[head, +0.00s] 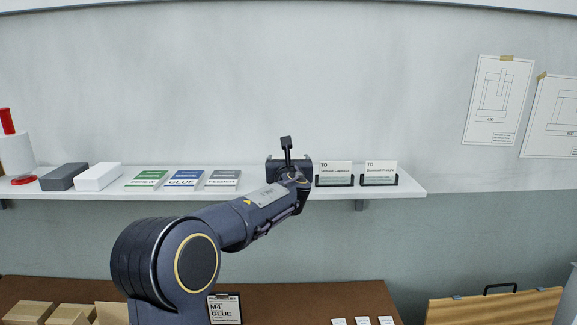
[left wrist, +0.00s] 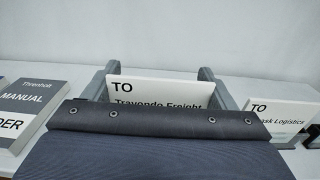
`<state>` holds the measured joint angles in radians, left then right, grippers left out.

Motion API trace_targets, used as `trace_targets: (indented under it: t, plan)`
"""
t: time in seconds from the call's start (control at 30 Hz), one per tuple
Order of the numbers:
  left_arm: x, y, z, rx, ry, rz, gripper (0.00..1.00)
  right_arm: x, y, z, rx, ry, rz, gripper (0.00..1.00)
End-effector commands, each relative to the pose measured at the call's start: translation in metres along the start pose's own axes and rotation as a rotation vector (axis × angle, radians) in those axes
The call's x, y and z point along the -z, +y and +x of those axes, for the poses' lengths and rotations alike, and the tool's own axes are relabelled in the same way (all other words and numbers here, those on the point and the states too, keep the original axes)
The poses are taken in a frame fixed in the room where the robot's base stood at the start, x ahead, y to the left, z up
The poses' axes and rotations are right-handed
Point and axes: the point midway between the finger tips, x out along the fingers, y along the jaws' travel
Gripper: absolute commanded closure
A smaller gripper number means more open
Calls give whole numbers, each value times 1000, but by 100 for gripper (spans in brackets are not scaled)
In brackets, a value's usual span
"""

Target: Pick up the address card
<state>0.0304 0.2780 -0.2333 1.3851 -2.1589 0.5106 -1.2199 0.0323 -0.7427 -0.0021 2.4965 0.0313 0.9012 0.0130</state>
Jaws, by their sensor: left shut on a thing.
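A white address card reading "TO Travondo Freight" (left wrist: 150,90) stands upright between the two grey fingers of my left gripper (left wrist: 155,92) in the left wrist view. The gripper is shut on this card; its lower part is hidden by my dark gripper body. In the head view my left gripper (head: 288,168) is at the shelf, left of two other address cards, and hides its card. The nearer card (head: 334,168) ends in "Logistics" and also shows in the left wrist view (left wrist: 280,115). Another card (head: 380,168) stands farther right. My right gripper is not in view.
The white shelf (head: 415,188) also carries green, blue and grey manuals (head: 147,178), a grey box (head: 63,177), a white box (head: 98,177) and a red-and-white item (head: 14,152). Below is a brown table (head: 290,300) with cardboard boxes (head: 70,314).

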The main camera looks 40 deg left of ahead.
Motion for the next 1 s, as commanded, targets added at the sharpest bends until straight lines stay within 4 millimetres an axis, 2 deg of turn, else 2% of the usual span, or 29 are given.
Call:
trace_targets:
  t: [0.13,0.4,0.6,0.7,0.83,1.0]
  plan:
    - [-28,1,-4,2,-4,-4,42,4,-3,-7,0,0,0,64]
    - [-84,12,-52,4,-4,-7,42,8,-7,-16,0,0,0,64]
    - [-99,24,-98,4,-2,-4,42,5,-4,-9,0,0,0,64]
    - [-107,28,-114,3,-2,-3,42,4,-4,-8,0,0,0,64]
    - [-113,32,-128,2,-1,-1,42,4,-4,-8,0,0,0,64]
    - [-117,33,-136,3,0,1,42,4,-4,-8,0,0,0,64]
